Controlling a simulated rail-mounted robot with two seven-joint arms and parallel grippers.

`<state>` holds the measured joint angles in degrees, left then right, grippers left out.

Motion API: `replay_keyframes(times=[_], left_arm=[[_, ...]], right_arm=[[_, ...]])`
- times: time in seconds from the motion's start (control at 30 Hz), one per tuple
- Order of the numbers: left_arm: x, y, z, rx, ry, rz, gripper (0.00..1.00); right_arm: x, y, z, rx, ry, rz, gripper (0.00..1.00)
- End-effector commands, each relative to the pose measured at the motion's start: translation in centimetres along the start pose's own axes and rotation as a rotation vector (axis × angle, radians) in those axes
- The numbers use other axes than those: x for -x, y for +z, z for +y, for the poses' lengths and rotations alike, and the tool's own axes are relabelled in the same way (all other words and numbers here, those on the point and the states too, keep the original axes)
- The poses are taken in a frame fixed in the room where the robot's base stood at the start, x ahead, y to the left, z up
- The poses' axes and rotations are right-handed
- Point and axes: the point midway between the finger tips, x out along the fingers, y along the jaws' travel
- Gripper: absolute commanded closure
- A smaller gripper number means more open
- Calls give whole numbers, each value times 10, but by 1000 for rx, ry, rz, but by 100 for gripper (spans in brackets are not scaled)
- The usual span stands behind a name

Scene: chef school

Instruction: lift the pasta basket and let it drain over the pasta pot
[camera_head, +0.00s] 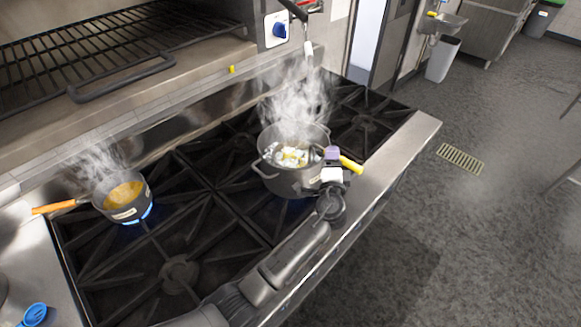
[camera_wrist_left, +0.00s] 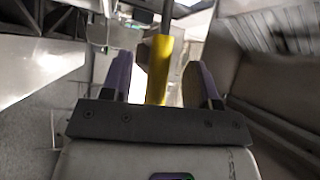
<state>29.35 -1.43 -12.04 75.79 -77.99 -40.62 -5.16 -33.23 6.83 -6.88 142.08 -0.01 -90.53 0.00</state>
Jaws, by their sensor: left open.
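The pasta pot (camera_head: 290,183) is a steaming grey pot with side handles, standing on the right part of the stove. Something pale and yellow shows inside its rim, where the pasta basket (camera_head: 291,157) sits; steam partly veils it. The basket's yellow handle (camera_head: 351,164) sticks out over the pot's right side. My left gripper (camera_head: 334,156), with purple fingers, is at this handle beside the pot rim. In the left wrist view the yellow handle (camera_wrist_left: 158,68) stands between the two spread fingers, with gaps on both sides. My right gripper is in neither view.
A small steaming saucepan (camera_head: 122,198) with an orange handle stands over a blue flame at the left. Black grates (camera_head: 180,272) cover the stove. An oven rack (camera_head: 90,55) is behind. A blue object (camera_head: 34,314) lies at the lower left. The floor at right is open.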

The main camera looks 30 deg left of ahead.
Motion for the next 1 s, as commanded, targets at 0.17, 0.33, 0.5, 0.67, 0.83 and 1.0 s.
replay_keyframes(times=[0.17,0.33,0.5,0.67,0.83,1.0], left_arm=[[-6,0,0,0,1,0,45],[-6,0,0,0,0,-1,45],[-5,0,0,0,0,-1,61],[-5,0,0,0,0,-1,77],[-5,0,0,0,0,-1,93],[-5,0,0,0,0,-1,100]], right_arm=[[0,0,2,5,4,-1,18],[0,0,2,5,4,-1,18],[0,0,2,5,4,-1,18],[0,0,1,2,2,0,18],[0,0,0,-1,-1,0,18],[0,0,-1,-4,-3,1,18]])
